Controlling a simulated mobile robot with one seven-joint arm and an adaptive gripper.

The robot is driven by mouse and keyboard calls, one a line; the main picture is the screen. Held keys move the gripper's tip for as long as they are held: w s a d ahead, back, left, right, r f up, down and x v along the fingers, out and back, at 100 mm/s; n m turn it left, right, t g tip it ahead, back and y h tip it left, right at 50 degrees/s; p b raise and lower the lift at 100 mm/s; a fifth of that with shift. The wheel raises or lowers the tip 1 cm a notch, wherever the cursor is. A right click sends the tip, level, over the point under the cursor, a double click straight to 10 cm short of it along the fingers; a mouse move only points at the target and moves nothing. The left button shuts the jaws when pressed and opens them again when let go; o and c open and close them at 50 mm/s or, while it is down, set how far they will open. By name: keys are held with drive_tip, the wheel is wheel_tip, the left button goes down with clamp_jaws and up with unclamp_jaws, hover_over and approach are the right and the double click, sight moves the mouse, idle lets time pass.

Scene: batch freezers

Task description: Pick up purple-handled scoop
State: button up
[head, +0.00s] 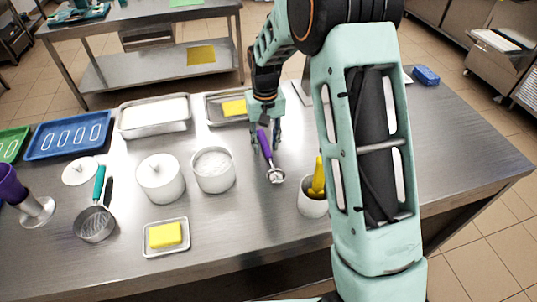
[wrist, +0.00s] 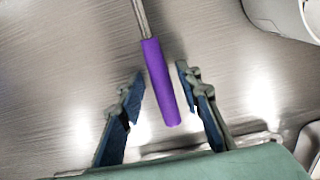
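The purple-handled scoop (head: 265,147) lies on the steel table, its round metal bowl toward the front edge in the head view. In the wrist view its purple handle (wrist: 160,82) reaches between the two fingers, with the metal shaft running up out of the picture. My gripper (wrist: 158,82) is open. Its fingers stand on either side of the handle with a gap on both sides. In the head view my gripper (head: 266,146) is over the handle's far end, and my arm hides part of the table to the right.
A white container (head: 312,206) with a yellow-handled tool stands right of the scoop. A white tub (head: 213,170) stands to its left. A metal tray (head: 217,116) with a yellow block lies behind. A small tray (head: 152,250) with another yellow block is front left. The table before the scoop is clear.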

clamp_jaws()
